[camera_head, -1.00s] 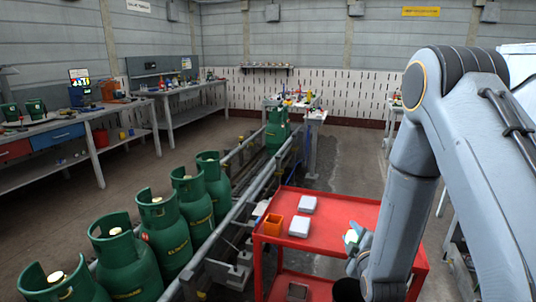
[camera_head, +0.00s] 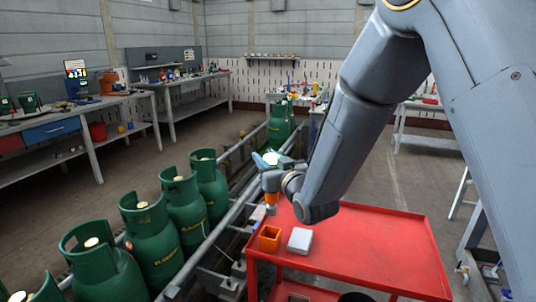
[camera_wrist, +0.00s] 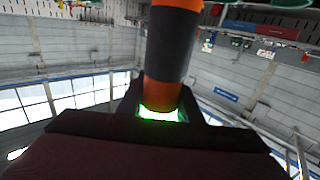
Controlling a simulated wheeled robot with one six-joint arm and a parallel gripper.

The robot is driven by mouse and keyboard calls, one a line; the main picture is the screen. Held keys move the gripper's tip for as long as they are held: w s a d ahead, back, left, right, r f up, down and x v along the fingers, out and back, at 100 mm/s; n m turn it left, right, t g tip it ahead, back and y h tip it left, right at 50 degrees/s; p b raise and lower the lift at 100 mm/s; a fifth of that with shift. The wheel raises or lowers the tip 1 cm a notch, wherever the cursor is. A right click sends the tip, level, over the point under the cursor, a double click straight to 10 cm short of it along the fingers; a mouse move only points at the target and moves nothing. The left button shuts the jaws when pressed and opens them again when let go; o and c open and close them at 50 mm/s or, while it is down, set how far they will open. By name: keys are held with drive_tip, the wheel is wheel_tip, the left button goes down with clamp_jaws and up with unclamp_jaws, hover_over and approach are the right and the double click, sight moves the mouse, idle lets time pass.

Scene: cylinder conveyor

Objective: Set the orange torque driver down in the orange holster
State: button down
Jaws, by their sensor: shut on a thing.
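The orange torque driver (camera_head: 271,198) hangs below my gripper (camera_head: 270,180) in the head view, with its grey tip pointing down. The orange holster (camera_head: 269,238) is a small open box on the near left corner of the red cart. The driver's tip appears above the holster, with a gap between them in the picture. In the wrist view the orange and black driver body (camera_wrist: 170,50) rises from between the jaws of my gripper (camera_wrist: 160,108), which is shut on it. A green glow shows at the grip.
A pale grey box (camera_head: 300,240) lies on the red cart (camera_head: 375,252) just right of the holster. Green gas cylinders (camera_head: 184,212) stand along the conveyor rail (camera_head: 215,235) to the left. The right part of the cart top is clear.

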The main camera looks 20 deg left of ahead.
drive_tip(key=shift+a+r, duration=0.25)
drive_tip(key=shift+r, duration=0.05)
drive_tip(key=shift+f, duration=0.1)
drive_tip(key=shift+f+b, duration=1.95)
drive_tip(key=shift+f, duration=0.45)
drive_tip(key=shift+s+f+b, duration=0.1)
drive_tip(key=shift+f+b, duration=0.05)
drive_tip(key=shift+b, duration=0.15)
drive_tip(key=shift+f+b, duration=1.85)
drive_tip(key=shift+f, duration=0.7)
